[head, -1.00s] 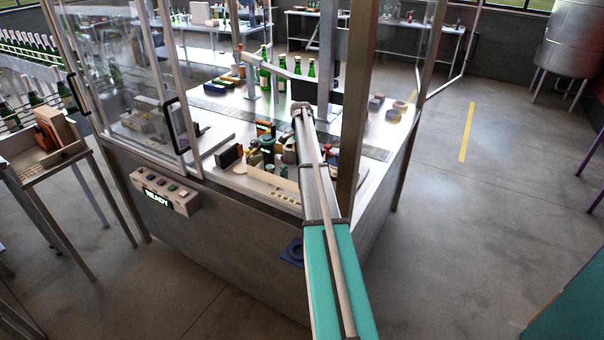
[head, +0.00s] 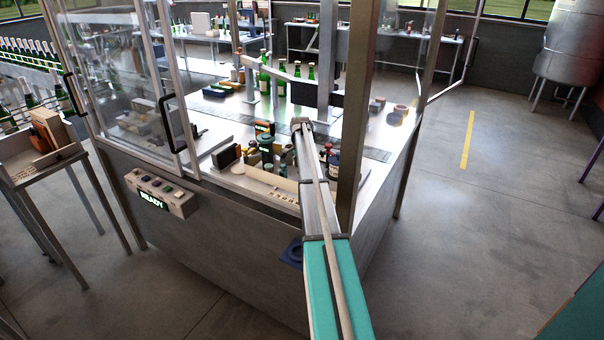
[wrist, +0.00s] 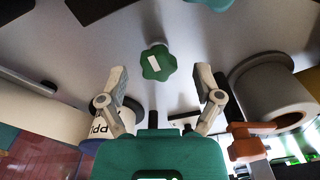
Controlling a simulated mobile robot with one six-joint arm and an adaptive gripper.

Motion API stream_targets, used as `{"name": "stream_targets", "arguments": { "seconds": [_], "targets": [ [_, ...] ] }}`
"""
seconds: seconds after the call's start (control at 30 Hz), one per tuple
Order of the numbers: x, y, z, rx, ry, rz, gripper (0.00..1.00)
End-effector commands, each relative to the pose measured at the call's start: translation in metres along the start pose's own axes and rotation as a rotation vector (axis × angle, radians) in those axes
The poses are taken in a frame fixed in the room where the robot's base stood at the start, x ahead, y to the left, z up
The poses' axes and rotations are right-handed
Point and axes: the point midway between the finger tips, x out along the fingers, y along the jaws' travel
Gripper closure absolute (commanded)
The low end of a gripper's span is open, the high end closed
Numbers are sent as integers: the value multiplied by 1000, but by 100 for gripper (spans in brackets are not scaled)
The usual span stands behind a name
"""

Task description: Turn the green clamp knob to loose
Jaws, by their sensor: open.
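The green clamp knob (wrist: 158,62) shows in the wrist view, a lobed knob with a white mark on its face, near the top middle. My gripper (wrist: 161,80) is open, with one finger on each side of the picture and nothing between them. The knob appears a little beyond the fingertips and roughly centred between them. I cannot tell the distance, but no finger appears to touch it. In the head view my arm reaches into the machine enclosure, and my gripper is hidden there. I cannot make out the knob in the head view.
In the wrist view a thick grey ring (wrist: 281,88) stands close on the right, with an orange-brown part (wrist: 248,143) below it. A white lettered cylinder (wrist: 101,108) is behind the left finger. In the head view a metal post (head: 355,100) stands right beside my arm.

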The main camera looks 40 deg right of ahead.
Motion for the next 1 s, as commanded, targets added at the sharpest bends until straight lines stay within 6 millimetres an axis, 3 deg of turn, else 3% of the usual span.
{"name": "stream_targets", "arguments": {
  "seconds": [0.2,0.63,1.0],
  "targets": [
    [11,0,0,0,0,0,17],
    [11,0,0,0,0,0,18],
    [11,0,0,0,0,-1,87]
  ]
}}
